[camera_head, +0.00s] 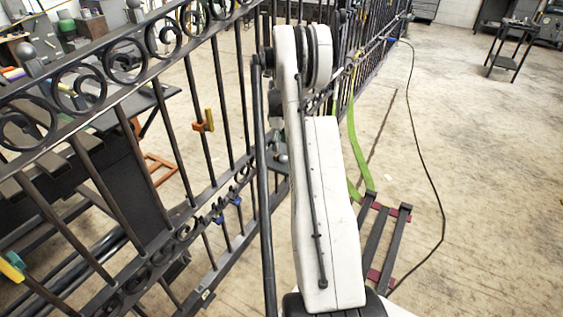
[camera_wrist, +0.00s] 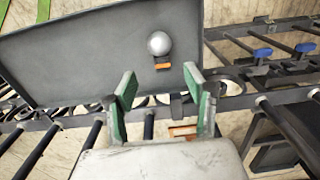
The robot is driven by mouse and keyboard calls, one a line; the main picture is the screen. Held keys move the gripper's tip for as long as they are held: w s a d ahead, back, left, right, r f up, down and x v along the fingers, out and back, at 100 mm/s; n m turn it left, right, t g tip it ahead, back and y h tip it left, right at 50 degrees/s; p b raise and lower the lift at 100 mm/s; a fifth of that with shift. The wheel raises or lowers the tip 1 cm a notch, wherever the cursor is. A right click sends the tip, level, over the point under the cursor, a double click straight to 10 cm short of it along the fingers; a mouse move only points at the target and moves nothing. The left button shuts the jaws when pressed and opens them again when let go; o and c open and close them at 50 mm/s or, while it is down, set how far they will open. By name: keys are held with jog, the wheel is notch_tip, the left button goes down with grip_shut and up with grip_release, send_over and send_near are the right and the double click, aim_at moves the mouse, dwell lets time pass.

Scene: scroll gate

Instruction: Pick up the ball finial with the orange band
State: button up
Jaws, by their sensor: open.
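In the wrist view, a silver ball finial (camera_wrist: 158,44) with an orange band (camera_wrist: 162,66) just below it shows against a dark grey panel (camera_wrist: 75,60). My gripper (camera_wrist: 160,82) has its two green-padded fingers spread wide, with nothing between them. The ball lies beyond the fingertips, roughly centred between them and apart from both. In the head view, my gripper is not visible behind my arm.
A black scrollwork gate (camera_head: 125,62) runs along the left and behind my arm. An orange-yellow clamp (camera_head: 204,121) is on its bars. Blue clamps (camera_wrist: 263,53) show at the wrist view's right. A green strap (camera_head: 354,140) and cable (camera_head: 412,130) lie right; the floor (camera_head: 490,200) is mostly clear.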

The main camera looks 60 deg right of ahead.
aim_at(280, 157)
jog(key=f+b, duration=0.1)
jog(key=f, duration=0.2)
jog(key=f+b, duration=0.1)
jog(key=f, duration=0.3)
jog(key=shift+s+a+f, duration=0.1)
jog(key=shift+s+a, duration=0.05)
jog(key=shift+s, duration=0.05)
jog(key=shift+c, duration=0.2)
grip_shut()
